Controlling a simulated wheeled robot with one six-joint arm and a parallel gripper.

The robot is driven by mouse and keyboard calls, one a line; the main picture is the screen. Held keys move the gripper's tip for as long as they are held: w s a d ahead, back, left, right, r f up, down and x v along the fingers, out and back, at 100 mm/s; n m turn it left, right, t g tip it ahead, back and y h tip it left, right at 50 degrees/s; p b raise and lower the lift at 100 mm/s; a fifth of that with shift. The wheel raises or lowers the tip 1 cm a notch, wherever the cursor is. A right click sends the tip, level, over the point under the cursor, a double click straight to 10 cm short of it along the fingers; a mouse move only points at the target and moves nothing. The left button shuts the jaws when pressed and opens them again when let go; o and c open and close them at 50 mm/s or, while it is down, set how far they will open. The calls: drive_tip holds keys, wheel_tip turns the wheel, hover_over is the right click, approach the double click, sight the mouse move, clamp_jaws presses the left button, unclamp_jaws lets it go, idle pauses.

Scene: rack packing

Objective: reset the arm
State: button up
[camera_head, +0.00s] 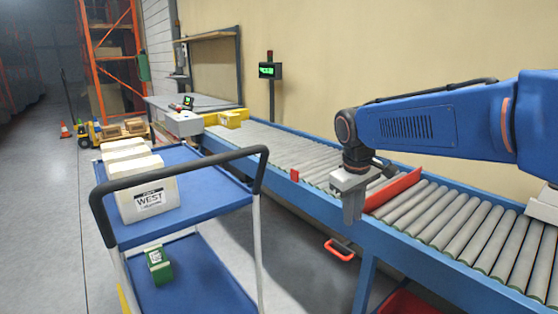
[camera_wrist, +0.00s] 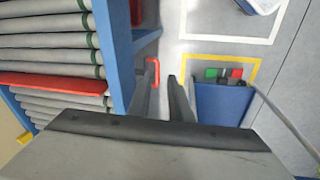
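My arm reaches in from the right in the head view. My gripper (camera_head: 352,220) hangs pointing down at the near edge of the roller conveyor (camera_head: 455,218), level with a red bar (camera_head: 395,191) across the rollers. In the wrist view both fingers of my gripper (camera_wrist: 164,82) show with a narrow gap between them. Bare floor shows through the gap, so it is open and holds nothing.
A blue two-shelf cart (camera_head: 190,220) stands left of the conveyor. White WEST boxes (camera_head: 150,201) sit on its top shelf and a green box (camera_head: 158,262) on its lower shelf. Yellow boxes (camera_head: 232,119) stand at the conveyor's far end.

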drive_tip(key=s+d+f+m+t, duration=0.1)
drive_tip(key=s+d+f+m, duration=0.1)
drive_tip(key=s, duration=1)
drive_tip(key=s+d+f+m+t+y, duration=0.1)
drive_tip(key=s+d+f+m+t, duration=0.1)
drive_tip(key=s, duration=1)
drive_tip(key=shift+s+d+f+m, duration=0.2)
drive_tip(key=shift+d+f+m, duration=0.6)
drive_tip(key=shift+d+f, duration=0.75)
drive_tip(key=shift+a+f, duration=0.2)
drive_tip(key=shift+a, duration=0.05)
